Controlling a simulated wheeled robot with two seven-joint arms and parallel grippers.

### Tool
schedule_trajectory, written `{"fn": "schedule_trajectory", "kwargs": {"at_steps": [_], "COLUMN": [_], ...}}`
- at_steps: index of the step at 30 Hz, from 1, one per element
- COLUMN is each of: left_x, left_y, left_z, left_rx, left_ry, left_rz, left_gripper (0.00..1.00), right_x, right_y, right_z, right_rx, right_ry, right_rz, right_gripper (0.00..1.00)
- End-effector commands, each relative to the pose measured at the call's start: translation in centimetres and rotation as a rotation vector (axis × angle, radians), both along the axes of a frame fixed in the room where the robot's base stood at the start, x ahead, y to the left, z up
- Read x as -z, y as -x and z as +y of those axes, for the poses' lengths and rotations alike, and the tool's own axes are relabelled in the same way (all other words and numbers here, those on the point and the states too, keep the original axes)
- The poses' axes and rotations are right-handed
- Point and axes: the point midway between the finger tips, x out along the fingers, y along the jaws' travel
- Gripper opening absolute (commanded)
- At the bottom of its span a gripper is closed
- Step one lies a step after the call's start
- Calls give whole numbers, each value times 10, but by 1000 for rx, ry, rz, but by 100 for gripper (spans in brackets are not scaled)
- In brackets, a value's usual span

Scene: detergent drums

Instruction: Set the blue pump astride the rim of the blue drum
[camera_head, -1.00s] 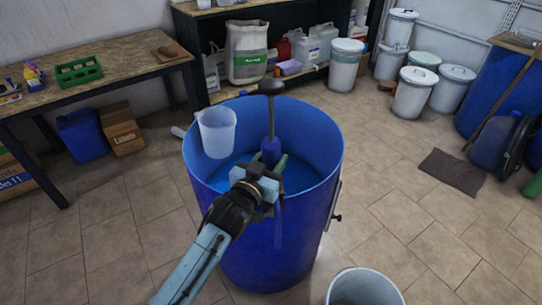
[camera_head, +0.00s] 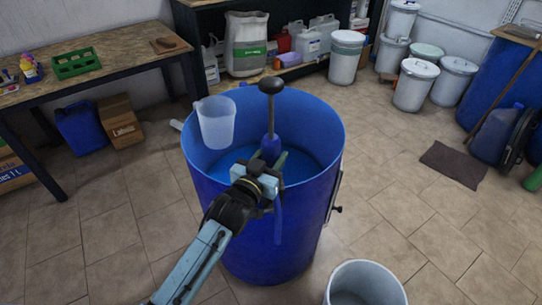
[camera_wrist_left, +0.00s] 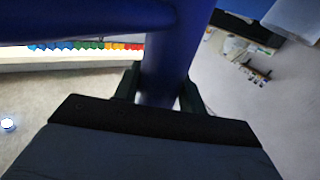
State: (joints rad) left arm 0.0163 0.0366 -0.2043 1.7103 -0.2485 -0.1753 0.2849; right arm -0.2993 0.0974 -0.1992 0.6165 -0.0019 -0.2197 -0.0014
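The blue pump (camera_head: 271,149) stands upright, with a grey rod and dark handle above its blue body. A blue tube of it (camera_head: 279,219) hangs in front of the near wall of the blue drum (camera_head: 315,215). My left gripper (camera_head: 270,174) is shut on the pump at the drum's near rim. In the left wrist view the fingers (camera_wrist_left: 160,92) close on both sides of the blue pump barrel (camera_wrist_left: 163,60). My gripper hides the near rim there, so I cannot tell whether the pump touches it. My right gripper is not in view.
A translucent jug (camera_head: 216,122) hangs at the drum's left rim. A white bucket (camera_head: 365,283) stands at front right. A workbench (camera_head: 100,70) is at left and a shelf with containers (camera_head: 285,62) behind.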

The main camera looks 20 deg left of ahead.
Motion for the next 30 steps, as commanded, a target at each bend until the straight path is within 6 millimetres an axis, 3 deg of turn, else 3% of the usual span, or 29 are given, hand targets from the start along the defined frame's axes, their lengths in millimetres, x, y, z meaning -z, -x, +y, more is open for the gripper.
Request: {"fn": "schedule_trajectory", "kwargs": {"at_steps": [1,6,17,23,30], "left_x": [-5,-3,2,1,-2], "left_y": [-1,-1,6,37,87], "left_z": [0,0,1,6,14], "left_rx": [1,1,0,0,0], "left_ry": [2,1,-1,0,1], "left_rz": [-11,-7,6,5,1], "left_gripper": [46,66,66,66,66], "right_x": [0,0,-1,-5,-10], "right_y": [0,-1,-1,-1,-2], "right_z": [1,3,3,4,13], "right_rx": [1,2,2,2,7], "right_ry": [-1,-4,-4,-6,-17], "right_rz": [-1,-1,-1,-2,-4], "right_gripper": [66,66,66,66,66]}}
